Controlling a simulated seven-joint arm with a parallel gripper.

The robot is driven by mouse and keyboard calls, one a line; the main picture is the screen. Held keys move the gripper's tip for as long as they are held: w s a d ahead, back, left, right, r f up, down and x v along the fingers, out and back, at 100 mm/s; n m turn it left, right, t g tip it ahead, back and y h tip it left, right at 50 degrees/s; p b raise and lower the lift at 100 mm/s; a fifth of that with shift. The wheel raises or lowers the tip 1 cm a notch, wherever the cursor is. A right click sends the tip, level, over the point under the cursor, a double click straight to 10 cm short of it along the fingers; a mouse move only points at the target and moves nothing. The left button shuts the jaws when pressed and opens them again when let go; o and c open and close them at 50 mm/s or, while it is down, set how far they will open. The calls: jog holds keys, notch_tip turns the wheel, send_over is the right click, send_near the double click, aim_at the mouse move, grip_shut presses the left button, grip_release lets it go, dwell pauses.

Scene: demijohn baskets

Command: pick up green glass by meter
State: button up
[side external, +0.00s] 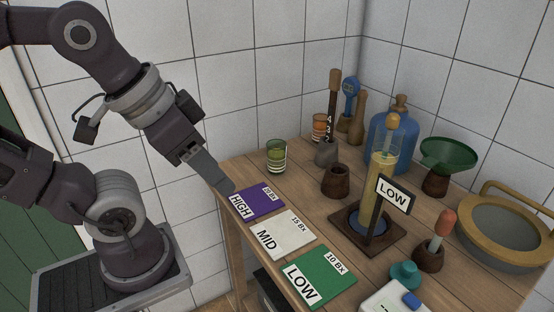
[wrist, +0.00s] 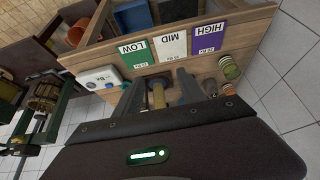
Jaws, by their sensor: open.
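A green glass with pale stripes (side external: 276,157) stands upright at the back left of the wooden table in the side view. It also shows right of my fingers in the wrist view (wrist: 229,68). My gripper (side external: 222,181) is beyond the table's left edge, apart from the glass, and points down toward the purple HIGH card. Its fingers (wrist: 160,84) are open, with a yellow cylinder seen between them in the background. A white device that may be the meter (side external: 393,300) is at the front edge. A blue handheld instrument (side external: 351,88) stands at the back.
Purple HIGH (side external: 262,205), white MID (side external: 285,236) and green LOW (side external: 325,280) cards lie along the front. A yellow cylinder (side external: 381,170), blue demijohn (side external: 391,140) and funnel (side external: 448,152) stand right.

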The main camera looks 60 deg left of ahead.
aim_at(278, 156)
jog(key=o, duration=0.7)
jog(key=shift+c, duration=0.2)
jog(key=w+a+f+m+g+y, duration=0.4)
jog(key=a+y, duration=0.1)
jog(key=a, duration=0.3)
jog(key=w+a+f+m+g+y, duration=0.3)
jog(key=w+a+g+y, duration=0.1)
jog(key=a, duration=0.4)
jog(key=w+a+f+m+t+y, duration=0.1)
jog(key=w+f+m+t+y, duration=0.1)
jog(key=w+f+m+t, duration=0.1)
jog(key=w+a+f+m+t+y, duration=0.1)
jog(key=w+f+m+t+y, duration=0.2)
jog(key=w+f+m, duration=0.3)
jog(key=w+a+f+m+t+y, duration=0.2)
jog(key=w+f+m+t, duration=0.1)
jog(key=w+m, duration=0.3)
jog(key=shift+w+f+y, duration=0.15)
jog(key=shift+w+f, duration=0.2)
jog(key=shift+w, duration=0.3)
jog(key=shift+w+f+y, duration=0.15)
jog(key=shift+w+f, duration=0.2)
jog(key=shift+w, duration=0.3)
jog(key=shift+m, duration=0.3)
jog(key=x, duration=0.7)
jog(key=shift+w+f, duration=0.1)
jog(key=shift+f, duration=0.05)
